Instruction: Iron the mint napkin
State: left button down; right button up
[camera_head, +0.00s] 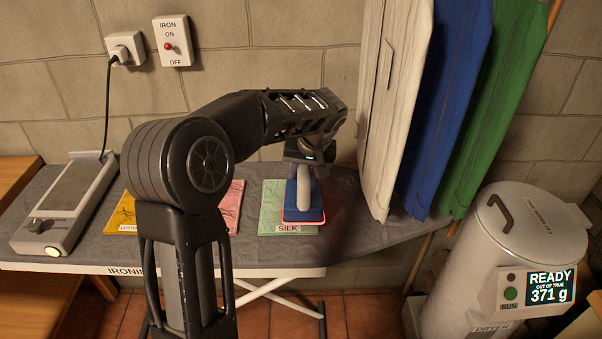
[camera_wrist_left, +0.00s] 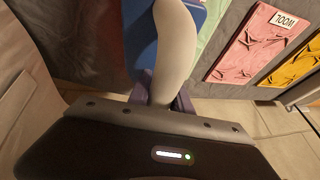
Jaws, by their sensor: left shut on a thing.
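The mint napkin (camera_head: 272,203) lies on the ironing board, its label reading SILK; a strip of it shows at the top of the left wrist view (camera_wrist_left: 207,28). It looks flat, with faint creases. The blue iron (camera_head: 290,208) is over its right part, with a red glow along its base edge. I cannot tell whether its sole touches the cloth. My left gripper (camera_head: 305,162) is shut on the iron's pale handle (camera_wrist_left: 174,45) from above. My right gripper is out of view.
The ironing board (camera_head: 375,228) also carries a pink napkin (camera_head: 233,195), labelled WOOL in the wrist view, and a yellow one (camera_head: 122,213), partly behind my arm. A grey iron stand (camera_head: 75,195) is at left. Tall boards (camera_head: 440,110) lean behind; a dryer (camera_head: 470,255) stands at right.

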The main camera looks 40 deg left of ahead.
pick_arm(q)
jog(key=shift+w+r+p, duration=0.1)
jog(key=shift+r+p, duration=0.9)
jog(key=shift+r, duration=1.45)
